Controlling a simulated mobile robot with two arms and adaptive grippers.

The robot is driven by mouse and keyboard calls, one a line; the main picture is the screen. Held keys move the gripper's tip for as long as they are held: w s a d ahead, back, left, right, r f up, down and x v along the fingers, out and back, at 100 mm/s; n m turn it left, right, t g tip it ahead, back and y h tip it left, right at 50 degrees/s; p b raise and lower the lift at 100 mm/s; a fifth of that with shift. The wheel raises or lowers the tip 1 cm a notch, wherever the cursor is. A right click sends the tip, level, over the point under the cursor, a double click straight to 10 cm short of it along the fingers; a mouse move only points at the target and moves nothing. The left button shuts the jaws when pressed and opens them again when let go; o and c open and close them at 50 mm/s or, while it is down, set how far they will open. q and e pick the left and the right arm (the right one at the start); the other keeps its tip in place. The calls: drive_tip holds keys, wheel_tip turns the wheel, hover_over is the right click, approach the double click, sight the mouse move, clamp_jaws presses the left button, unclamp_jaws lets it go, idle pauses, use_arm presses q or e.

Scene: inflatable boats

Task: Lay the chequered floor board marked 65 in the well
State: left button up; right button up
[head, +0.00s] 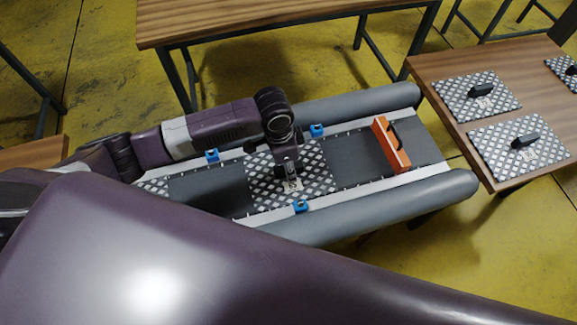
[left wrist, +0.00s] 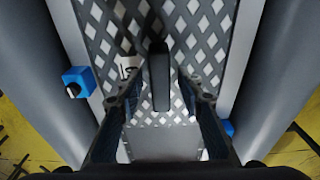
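A chequered floor board (head: 262,192) lies between the grey tubes of the inflatable boat (head: 345,222), over the dark well (head: 210,192). Its pale number tag is partly covered and too small to read in the head view; in the left wrist view the tag shows a 6, with the rest unclear. My left gripper (head: 290,172) is low over this board. In the left wrist view the board (left wrist: 205,40) has an upright black handle (left wrist: 160,78). My left gripper's fingers (left wrist: 160,95) stand apart on both sides of the handle, with gaps showing. My right gripper is not in view.
Blue clips (head: 317,130) sit along the boat's sides. An orange piece with a black handle (head: 391,146) stands across the well to the right. More chequered boards (head: 478,97) lie on a wooden table (head: 430,68) at right. My purple arm fills the lower foreground.

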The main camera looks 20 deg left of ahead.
sight(283, 168)
use_arm(q)
wheel_tip(283, 168, up, 12)
drive_tip(key=a, duration=0.1)
drive_tip(key=shift+s+f, duration=0.15)
drive_tip(key=shift+s, duration=0.25)
drive_tip(key=shift+a, duration=0.1)
